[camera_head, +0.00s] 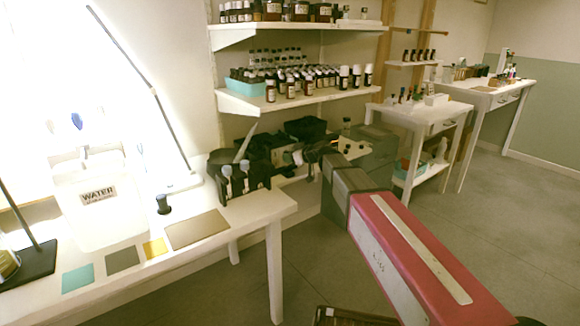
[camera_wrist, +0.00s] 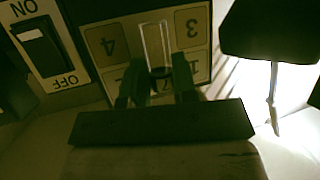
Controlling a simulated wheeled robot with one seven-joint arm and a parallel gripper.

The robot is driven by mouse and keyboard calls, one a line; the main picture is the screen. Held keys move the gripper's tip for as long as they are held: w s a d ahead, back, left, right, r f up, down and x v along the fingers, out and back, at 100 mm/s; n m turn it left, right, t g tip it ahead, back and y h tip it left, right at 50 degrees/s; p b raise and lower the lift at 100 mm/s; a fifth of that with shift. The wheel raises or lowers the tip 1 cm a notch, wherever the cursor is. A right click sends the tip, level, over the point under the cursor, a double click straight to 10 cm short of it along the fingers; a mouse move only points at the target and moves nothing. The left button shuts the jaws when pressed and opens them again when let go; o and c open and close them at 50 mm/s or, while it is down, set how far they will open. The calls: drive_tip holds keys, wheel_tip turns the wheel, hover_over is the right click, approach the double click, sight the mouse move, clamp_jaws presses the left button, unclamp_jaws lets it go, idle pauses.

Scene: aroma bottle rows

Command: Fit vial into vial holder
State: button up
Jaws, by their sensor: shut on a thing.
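In the wrist view, my gripper (camera_wrist: 158,82) is shut on a clear glass vial (camera_wrist: 154,42), which points away from the palm. Behind the vial is a pale panel with numbered squares (camera_wrist: 105,42), of which 4 and 3 can be read. It is on a dark device with an ON/OFF switch (camera_wrist: 42,45). I cannot tell whether the vial touches it. In the head view, my gripper (camera_head: 312,158) is beyond the table's right end, and the vial is too small to make out. A black rack (camera_head: 238,182) with pale-topped items stands to its left; I cannot tell whether it is the vial holder.
The white table (camera_head: 215,238) carries a water tank (camera_head: 100,215), a small dark bottle (camera_head: 163,204) and flat coloured mats. Shelves with several bottles (camera_head: 318,80) hang behind. A dark block (camera_wrist: 270,28) is at the wrist view's upper right. Floor at right is clear.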

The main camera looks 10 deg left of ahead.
drive_tip(key=shift+f, duration=1.85)
drive_tip(key=shift+f, duration=0.1)
drive_tip(key=o, duration=0.6)
